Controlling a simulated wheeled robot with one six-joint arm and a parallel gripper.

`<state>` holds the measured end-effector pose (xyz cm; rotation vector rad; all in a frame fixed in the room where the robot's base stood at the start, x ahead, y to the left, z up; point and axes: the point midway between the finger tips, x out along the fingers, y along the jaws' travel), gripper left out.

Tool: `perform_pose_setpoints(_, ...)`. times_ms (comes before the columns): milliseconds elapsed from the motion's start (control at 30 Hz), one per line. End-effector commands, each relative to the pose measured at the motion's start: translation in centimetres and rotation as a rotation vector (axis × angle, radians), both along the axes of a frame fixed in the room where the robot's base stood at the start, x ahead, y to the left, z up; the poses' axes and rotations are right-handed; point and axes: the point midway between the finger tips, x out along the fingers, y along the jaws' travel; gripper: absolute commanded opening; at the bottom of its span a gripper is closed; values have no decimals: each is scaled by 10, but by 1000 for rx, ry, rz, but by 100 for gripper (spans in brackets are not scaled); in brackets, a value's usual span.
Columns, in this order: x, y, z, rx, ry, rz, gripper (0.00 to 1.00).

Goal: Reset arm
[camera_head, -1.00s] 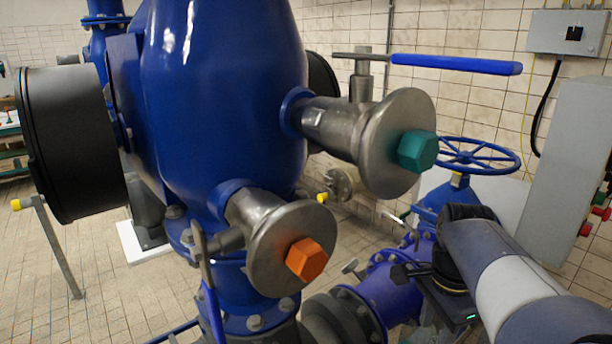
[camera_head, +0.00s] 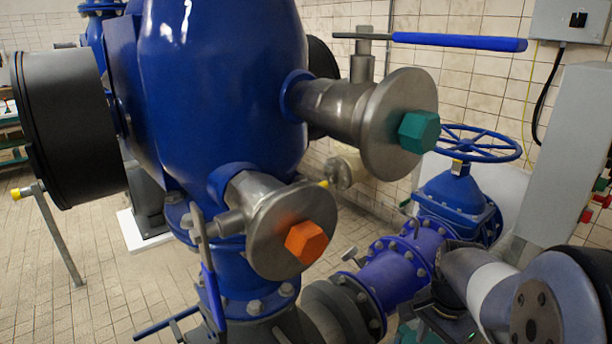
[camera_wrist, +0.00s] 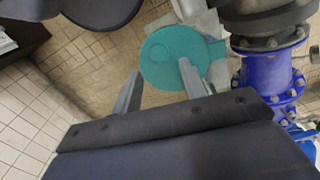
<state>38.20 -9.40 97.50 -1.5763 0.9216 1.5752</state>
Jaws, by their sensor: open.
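My arm (camera_head: 490,285) is at the lower right of the head view, bent beside the blue pipework. In the wrist view my gripper (camera_wrist: 160,69) is open, its two grey fingers apart. A flat teal disc (camera_wrist: 172,55) with a side tab lies beyond the fingers. The right fingertip overlaps its lower edge in the picture; I cannot tell whether they touch. In the head view the fingertips cannot be made out.
A big blue vessel (camera_head: 225,90) carries two steel flanged stubs, with an orange hex plug (camera_head: 306,242) and a teal hex plug (camera_head: 418,131). A blue-handled lever (camera_head: 460,41) juts out above. A blue handwheel (camera_head: 478,143) and blue pipe (camera_head: 400,268) stand near my arm. Tiled floor is open at left.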

Motion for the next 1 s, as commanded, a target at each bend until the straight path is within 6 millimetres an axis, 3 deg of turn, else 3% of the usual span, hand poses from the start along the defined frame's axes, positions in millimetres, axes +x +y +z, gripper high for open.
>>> perform_pose_setpoints(1000, 41, -39, -1, 0, 1, 764, 41)
